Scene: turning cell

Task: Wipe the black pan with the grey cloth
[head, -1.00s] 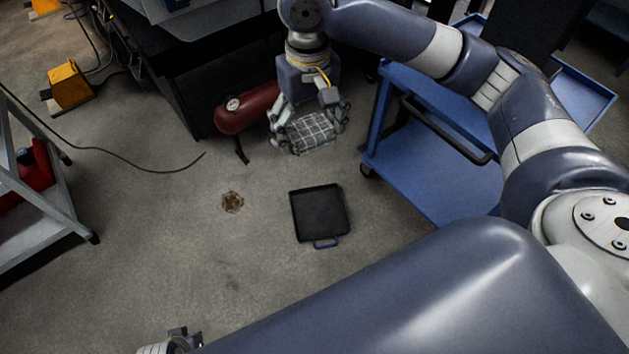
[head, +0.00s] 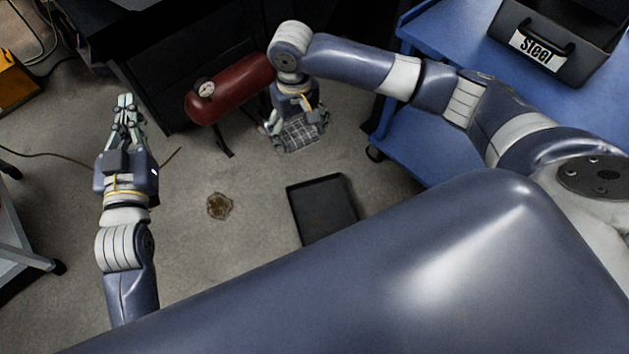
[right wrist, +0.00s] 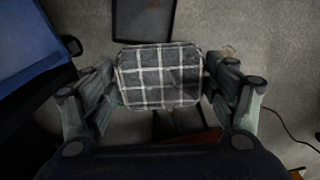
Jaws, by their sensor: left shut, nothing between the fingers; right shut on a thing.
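The black pan (head: 322,208) lies on the concrete floor in the head view, its near edge hidden behind my own body. Its edge also shows at the top of the right wrist view (right wrist: 143,20). The grey checked cloth (head: 301,132) is between the fingers of my right gripper (head: 298,130), beyond the pan and apart from it. In the right wrist view the cloth (right wrist: 160,78) spans the space between both fingers. My left gripper (head: 126,108) is shut and empty, out to the left of the pan and pointing away from me.
A brown stain (head: 220,206) marks the floor left of the pan. A red tank with a gauge (head: 232,90) stands beyond, beside my right gripper. A blue cart (head: 455,85) stands to the right, carrying a black bin labelled Steel (head: 560,42). Floor around the pan is clear.

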